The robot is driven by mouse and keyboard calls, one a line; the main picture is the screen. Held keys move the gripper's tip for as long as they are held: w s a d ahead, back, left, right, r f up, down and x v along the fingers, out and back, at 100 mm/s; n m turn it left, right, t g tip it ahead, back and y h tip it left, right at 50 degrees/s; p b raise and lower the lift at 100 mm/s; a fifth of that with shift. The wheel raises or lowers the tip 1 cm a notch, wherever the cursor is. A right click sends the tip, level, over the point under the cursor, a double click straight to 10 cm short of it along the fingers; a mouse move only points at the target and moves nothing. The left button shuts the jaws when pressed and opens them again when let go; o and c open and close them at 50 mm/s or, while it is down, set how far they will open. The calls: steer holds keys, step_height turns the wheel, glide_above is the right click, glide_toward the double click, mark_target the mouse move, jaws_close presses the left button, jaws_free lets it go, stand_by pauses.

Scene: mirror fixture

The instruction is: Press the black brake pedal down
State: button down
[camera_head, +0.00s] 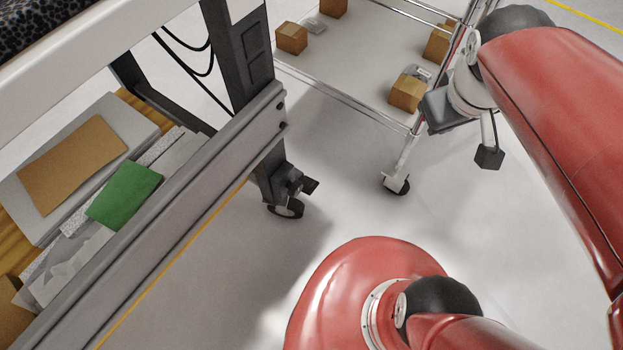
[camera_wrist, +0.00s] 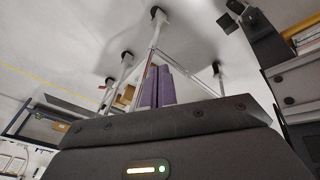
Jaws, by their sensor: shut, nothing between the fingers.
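The black brake pedal (camera_head: 311,185) juts out to the right from the caster at the foot of the dark workbench leg in the head view. It is small, and its exact tilt is hard to tell. In the upside-down wrist view the pedal (camera_wrist: 228,23) shows near the top right. My gripper (camera_wrist: 157,72) has purple fingers, closed together with nothing between them, in front of the cart. In the head view only the dark gripper body (camera_head: 440,109) shows by the cart's near corner post, up and right of the pedal and apart from it. The fingertips are hidden there.
A wheeled cart (camera_head: 345,97) with several boxes stands behind; its near caster (camera_head: 396,185) is right of the pedal. The workbench (camera_head: 170,245) with a loaded lower shelf fills the left. Bare floor (camera_head: 345,205) lies between bench leg and cart caster.

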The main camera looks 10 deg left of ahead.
steer(key=w+a+f+n+g+b, duration=0.2)
steer(key=w+a+f+n+g, duration=0.1)
steer(key=w+a+f+n, duration=0.5)
steer(key=n+g+y+b, duration=0.1)
steer(key=n+g+b, duration=0.25)
steer(key=n, duration=1.45)
glide_above(311, 187)
steer(key=w, duration=0.4)
steer(key=w+x, duration=0.2)
steer(key=x, duration=1)
steer(key=w+d+f+x, duration=0.1)
steer(key=w+x, duration=0.2)
steer(key=x, duration=0.9)
steer(key=shift+w+a+f+g, duration=0.3)
steer(key=shift+a+f+g, duration=0.15)
steer(key=shift+a+f, duration=0.05)
steer(key=shift+f, duration=0.1)
steer(key=x, duration=0.4)
steer(key=b+x, duration=0.1)
steer(key=x, duration=0.3)
steer(key=d+x, duration=0.1)
steer(key=x, duration=0.3)
steer(key=shift+f, duration=0.35)
steer(key=shift+f+b, duration=0.3)
steer(key=shift+f, duration=0.2)
steer(key=shift+d, duration=0.1)
steer(key=shift+d+f+y, duration=0.15)
steer(key=shift+y, duration=0.15)
